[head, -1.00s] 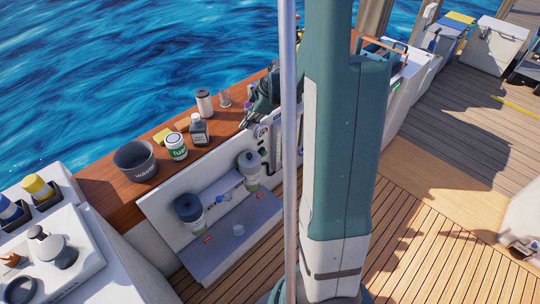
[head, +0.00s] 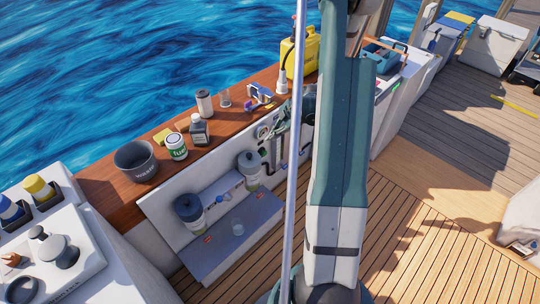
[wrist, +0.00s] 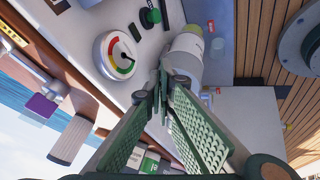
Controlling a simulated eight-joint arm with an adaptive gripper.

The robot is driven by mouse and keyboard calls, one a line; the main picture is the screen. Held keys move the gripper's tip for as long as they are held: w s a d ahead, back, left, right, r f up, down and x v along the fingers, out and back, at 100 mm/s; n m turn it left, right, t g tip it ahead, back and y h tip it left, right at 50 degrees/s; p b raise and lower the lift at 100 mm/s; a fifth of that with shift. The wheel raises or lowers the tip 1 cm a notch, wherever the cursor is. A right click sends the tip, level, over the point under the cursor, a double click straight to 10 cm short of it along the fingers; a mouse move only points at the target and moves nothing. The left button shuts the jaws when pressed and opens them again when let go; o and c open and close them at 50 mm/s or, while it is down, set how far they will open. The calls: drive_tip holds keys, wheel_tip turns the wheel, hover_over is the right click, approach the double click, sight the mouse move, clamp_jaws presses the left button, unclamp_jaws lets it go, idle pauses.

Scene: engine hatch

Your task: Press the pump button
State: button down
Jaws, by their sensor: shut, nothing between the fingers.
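In the wrist view, my gripper (wrist: 163,84) is shut and empty, its fingertips together in front of the white panel (wrist: 110,18). A round green and black knob or button (wrist: 151,17) stands out from the panel, beyond the fingertips and apart from them. I cannot tell for sure whether it is the pump button. A round gauge (wrist: 118,55) with a coloured dial is beside it, left of the fingertips. A pale canister (wrist: 186,46) lies just past the fingertips. In the head view, my gripper (head: 283,125) is by the panel, partly hidden by the pole and my arm.
Two filter canisters (head: 189,208) (head: 249,170) stand in the open hatch. The wooden deck (head: 420,215) is clear.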

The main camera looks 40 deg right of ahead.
sight(263, 153)
drive_tip(key=s+d+f+n, duration=0.1)
drive_tip(key=s+d+f, duration=0.1)
drive_tip(key=f, duration=0.3)
drive_tip(key=s+d+f+n, duration=0.1)
drive_tip(key=s+d+f, duration=0.2)
drive_tip(key=d+f, duration=0.1)
drive_tip(key=shift+f+n+t+y, duration=0.3)
drive_tip(key=shift+f+y, duration=0.1)
drive_tip(key=shift+f, duration=0.35)
drive_tip(key=shift+f, duration=0.1)
drive_tip(key=w+a+f+b, duration=0.2)
drive_tip(key=w+a+f, duration=0.1)
drive_tip(key=w+f, duration=0.4)
drive_tip(key=shift+w+a+f, duration=0.3)
drive_tip(key=shift+w+f, duration=0.05)
drive_tip(key=shift+w, duration=0.55)
drive_tip(key=shift+b, duration=0.3)
